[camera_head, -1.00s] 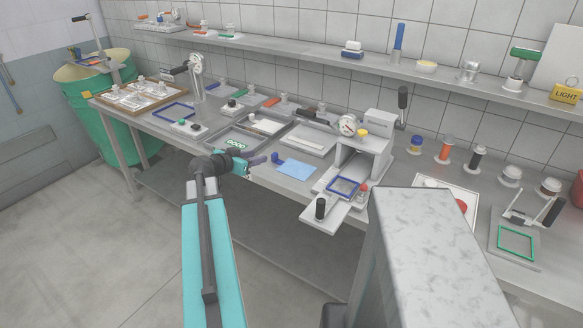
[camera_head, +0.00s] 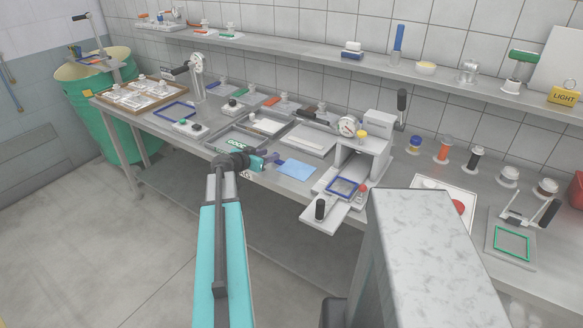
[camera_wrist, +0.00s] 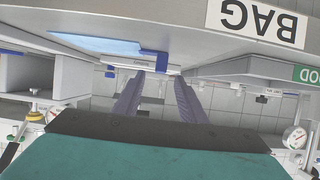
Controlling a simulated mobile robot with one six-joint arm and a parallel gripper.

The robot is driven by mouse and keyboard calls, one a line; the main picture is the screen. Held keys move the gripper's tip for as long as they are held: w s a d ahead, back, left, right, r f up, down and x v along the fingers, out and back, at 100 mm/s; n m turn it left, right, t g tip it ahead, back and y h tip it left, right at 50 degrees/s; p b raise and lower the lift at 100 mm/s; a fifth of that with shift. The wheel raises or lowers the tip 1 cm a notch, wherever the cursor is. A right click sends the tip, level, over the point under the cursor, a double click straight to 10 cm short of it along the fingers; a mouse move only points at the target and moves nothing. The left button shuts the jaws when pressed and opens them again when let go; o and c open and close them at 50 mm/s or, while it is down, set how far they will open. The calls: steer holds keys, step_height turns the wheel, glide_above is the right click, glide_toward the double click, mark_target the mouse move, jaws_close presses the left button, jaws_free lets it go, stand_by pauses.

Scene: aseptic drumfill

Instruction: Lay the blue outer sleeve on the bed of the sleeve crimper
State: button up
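The light blue outer sleeve (camera_head: 298,169) lies flat near the bench's front edge, with a darker blue tab on its left side. In the wrist view the sleeve (camera_wrist: 95,44) is at upper left, its blue tab (camera_wrist: 155,63) near the gap between my fingertips. My gripper (camera_head: 272,160) is open and empty just left of the sleeve; its purple fingers (camera_wrist: 158,78) are apart. I cannot tell whether they touch the tab. A grey press with gauge and lever (camera_head: 378,135) stands right of the sleeve, with a blue frame (camera_head: 342,187) on its bed. I cannot read which device is the crimper.
A second device with a green frame (camera_head: 513,243) stands at far right. Grey trays (camera_head: 305,138) lie behind the sleeve. A black knob (camera_head: 320,208) stands on the press's front slide. A large pale block (camera_head: 425,250) fills the right foreground.

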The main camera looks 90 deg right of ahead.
mark_target(291, 164)
steer(key=shift+p+x, duration=1.2)
steer(key=shift+x, duration=0.55)
steer(key=shift+p+x, duration=0.3)
steer(key=shift+x, duration=0.55)
steer(key=shift+f, duration=0.1)
jaws_close()
